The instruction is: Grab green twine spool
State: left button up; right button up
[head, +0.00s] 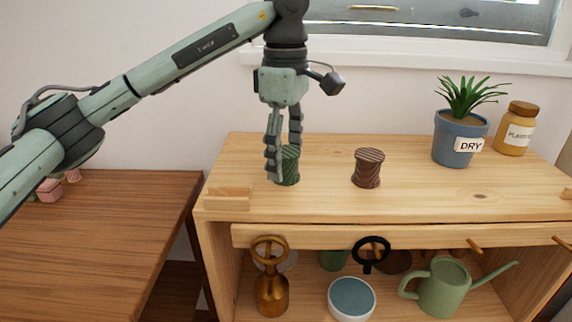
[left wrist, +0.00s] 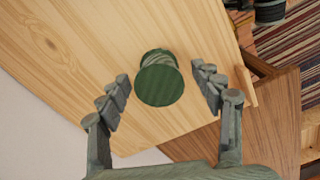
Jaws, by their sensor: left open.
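The green twine spool (head: 291,166) stands upright on the light wooden bench top, partly hidden behind the fingers of my left gripper (head: 282,166). In the left wrist view the green spool (left wrist: 160,80) is seen from above, between the two fingertips, with a visible gap on each side. My left gripper (left wrist: 163,92) is open, pointing down around the spool. I cannot tell whether its fingertips touch the bench. My right gripper is not in view.
A brown twine spool (head: 368,168) stands to the right on the bench top (head: 330,200). A potted plant (head: 458,138) labelled DRY and an amber jar (head: 515,130) stand further right. A small wooden block (head: 227,199) is at the front left. A shelf below holds a watering can (head: 441,287).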

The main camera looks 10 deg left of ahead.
pick_arm(q)
jog(key=shift+f, duration=0.35)
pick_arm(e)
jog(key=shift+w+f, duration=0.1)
pick_arm(q)
jog(key=shift+c, duration=0.3)
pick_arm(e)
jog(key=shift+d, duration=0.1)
pick_arm(q)
jog(key=c, duration=1.2)
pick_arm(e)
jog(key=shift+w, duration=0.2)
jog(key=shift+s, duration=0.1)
